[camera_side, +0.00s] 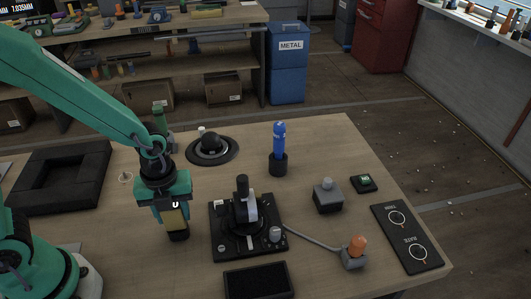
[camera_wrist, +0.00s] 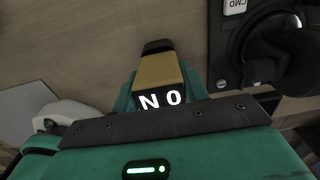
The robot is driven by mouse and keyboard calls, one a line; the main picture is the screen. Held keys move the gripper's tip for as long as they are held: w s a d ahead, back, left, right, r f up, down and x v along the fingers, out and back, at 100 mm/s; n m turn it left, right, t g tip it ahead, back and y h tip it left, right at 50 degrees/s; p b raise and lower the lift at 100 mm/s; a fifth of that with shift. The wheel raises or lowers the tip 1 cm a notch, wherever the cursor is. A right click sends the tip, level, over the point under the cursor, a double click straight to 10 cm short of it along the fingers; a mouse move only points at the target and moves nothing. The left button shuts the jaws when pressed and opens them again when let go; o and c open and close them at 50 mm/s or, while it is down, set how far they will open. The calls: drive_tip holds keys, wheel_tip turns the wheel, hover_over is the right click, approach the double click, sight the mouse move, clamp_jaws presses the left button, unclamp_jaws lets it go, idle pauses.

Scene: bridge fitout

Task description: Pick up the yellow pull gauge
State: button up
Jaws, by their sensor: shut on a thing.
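The yellow pull gauge (camera_side: 175,219) is between the jaws of my gripper (camera_side: 170,208), left of the black joystick unit in the side view. It hangs upright, with its black lower end (camera_side: 179,236) at or just above the wooden bench. I cannot tell whether it touches the bench. In the wrist view the gauge (camera_wrist: 158,70) shows a yellow body, a black tip and a dark face with white characters. The green fingers of my gripper (camera_wrist: 160,91) are closed on both its sides and hide part of it.
The joystick unit (camera_side: 219,235) stands close on the right, with a black tray (camera_side: 257,281) in front. A black frame (camera_side: 88,162) lies left.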

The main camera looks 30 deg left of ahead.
drive_tip(key=shift+r, duration=0.1)
drive_tip(key=shift+r, duration=1.9)
drive_tip(key=s+d+r, duration=0.7)
drive_tip(key=s, duration=0.1)
drive_tip(key=shift+s+d, duration=0.35)
drive_tip(key=shift+s, duration=0.05)
drive_tip(key=shift+w, duration=0.1)
drive_tip(key=w+d+r, duration=0.2)
drive_tip(key=w+r, duration=0.4)
drive_tip(key=w, duration=0.3)
drive_tip(key=w+d+r, duration=0.2)
drive_tip(key=w+r, duration=0.3)
drive_tip(key=w, duration=0.5)
drive_tip(key=shift+d+r, duration=0.15)
drive_tip(key=shift+r, duration=0.2)
drive_tip(key=shift+w+f, duration=0.1)
drive_tip(key=shift+f, duration=0.05)
